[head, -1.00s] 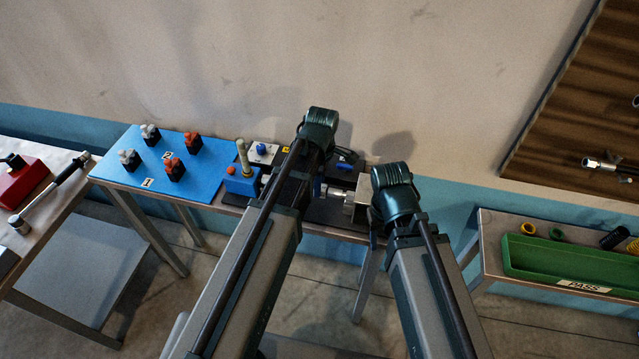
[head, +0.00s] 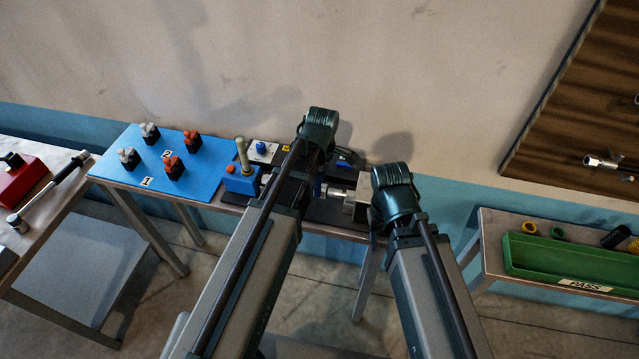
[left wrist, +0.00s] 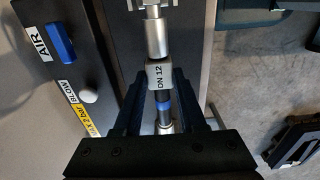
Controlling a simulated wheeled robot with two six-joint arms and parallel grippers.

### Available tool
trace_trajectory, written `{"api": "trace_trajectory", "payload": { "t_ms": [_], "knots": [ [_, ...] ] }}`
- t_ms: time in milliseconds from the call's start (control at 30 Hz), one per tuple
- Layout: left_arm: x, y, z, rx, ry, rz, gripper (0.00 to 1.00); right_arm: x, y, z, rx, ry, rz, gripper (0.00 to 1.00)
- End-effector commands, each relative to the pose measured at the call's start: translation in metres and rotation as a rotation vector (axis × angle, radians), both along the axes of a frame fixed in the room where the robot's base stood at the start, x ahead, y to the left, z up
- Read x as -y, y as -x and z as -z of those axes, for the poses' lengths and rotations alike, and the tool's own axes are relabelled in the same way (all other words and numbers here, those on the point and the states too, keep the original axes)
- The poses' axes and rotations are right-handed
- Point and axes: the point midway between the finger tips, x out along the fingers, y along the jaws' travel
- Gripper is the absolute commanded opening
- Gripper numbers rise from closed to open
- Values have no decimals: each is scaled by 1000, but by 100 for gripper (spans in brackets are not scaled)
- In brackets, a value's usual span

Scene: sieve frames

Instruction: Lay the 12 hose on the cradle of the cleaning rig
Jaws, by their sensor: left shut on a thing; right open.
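The 12 hose is a short dark piece with silver metal ends, a blue band and a "DN 12" tag (left wrist: 161,75) in the left wrist view. My left gripper (left wrist: 160,92) is shut on it by the tag. In the head view a metal end of the hose (head: 338,193) shows just right of my left forearm, which hides most of the hose and the fingers. The cleaning rig (head: 244,182) stands on the middle bench, with a blue block and upright handle. Its cradle cannot be made out. My right gripper (head: 377,228) is open, right of the rig, its fingers mostly hidden.
A panel (left wrist: 65,60) with AIR and BLOW labels lies close left of the hose in the left wrist view. A blue mat (head: 125,165) with red and grey pieces is left of the rig. A green PASS tray (head: 530,262) stands right.

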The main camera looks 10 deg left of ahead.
Motion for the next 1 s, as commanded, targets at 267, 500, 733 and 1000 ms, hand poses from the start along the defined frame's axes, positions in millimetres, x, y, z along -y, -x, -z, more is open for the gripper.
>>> {"api": "trace_trajectory", "payload": {
  "t_ms": [267,500,733,1000],
  "knots": [
    [0,0,5,0,0,0,0,0,0,5,0,0,0,50],
    [0,0,4,0,0,0,75,0,0,4,0,0,0,50],
    [0,0,4,0,0,0,75,0,0,4,0,0,0,50],
    [0,0,-6,0,0,0,75,0,0,-6,0,0,0,50]
  ]
}}
